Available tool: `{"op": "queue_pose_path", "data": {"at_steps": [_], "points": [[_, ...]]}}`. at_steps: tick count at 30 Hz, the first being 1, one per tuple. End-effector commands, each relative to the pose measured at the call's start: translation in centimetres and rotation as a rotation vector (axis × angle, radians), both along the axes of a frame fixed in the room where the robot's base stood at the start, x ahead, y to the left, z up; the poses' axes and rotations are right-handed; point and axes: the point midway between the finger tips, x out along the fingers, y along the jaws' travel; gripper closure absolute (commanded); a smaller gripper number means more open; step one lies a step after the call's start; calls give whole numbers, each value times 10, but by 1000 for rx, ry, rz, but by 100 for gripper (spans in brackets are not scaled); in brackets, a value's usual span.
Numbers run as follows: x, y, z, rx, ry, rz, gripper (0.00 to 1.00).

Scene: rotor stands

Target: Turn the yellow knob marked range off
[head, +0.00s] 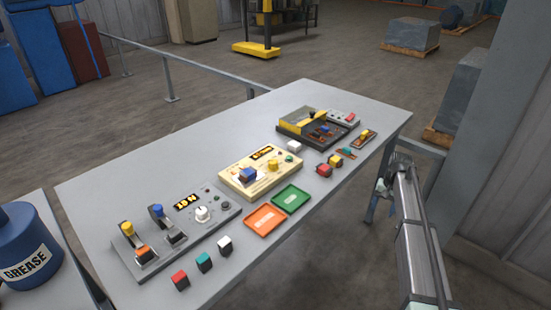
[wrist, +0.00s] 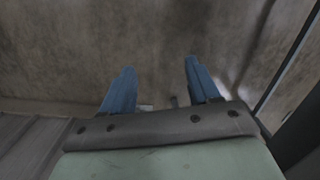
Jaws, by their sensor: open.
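A yellow knob (head: 273,163) stands on a cream panel (head: 232,177) near the middle of the table, to the right of a blue knob (head: 248,175). Its marking is too small to read, so I cannot tell whether it says range, nor its exact setting. My gripper (head: 379,214) is off the table's right edge, well apart from the panel, with its blue fingers pointing down. In the wrist view my gripper (wrist: 160,66) is open, with nothing between the fingers and only floor beyond.
A grey panel (head: 222,212) with levers and a white knob is at left. Orange (head: 265,220) and green (head: 291,198) trays lie in front of the cream panel. Loose blocks line the front edge.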

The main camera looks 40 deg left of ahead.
Motion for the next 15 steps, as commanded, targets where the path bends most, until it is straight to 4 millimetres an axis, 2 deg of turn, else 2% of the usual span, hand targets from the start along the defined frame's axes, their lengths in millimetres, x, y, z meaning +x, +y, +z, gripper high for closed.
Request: {"op": "queue_pose_path", "data": {"at_steps": [1,3,9,15], "points": [[12,23,25,11,-16,12,39],[19,48,56,22,-31,26,39],[30,109,141,54,-72,58,39],[-30,184,184,34,-78,113,39]]}}
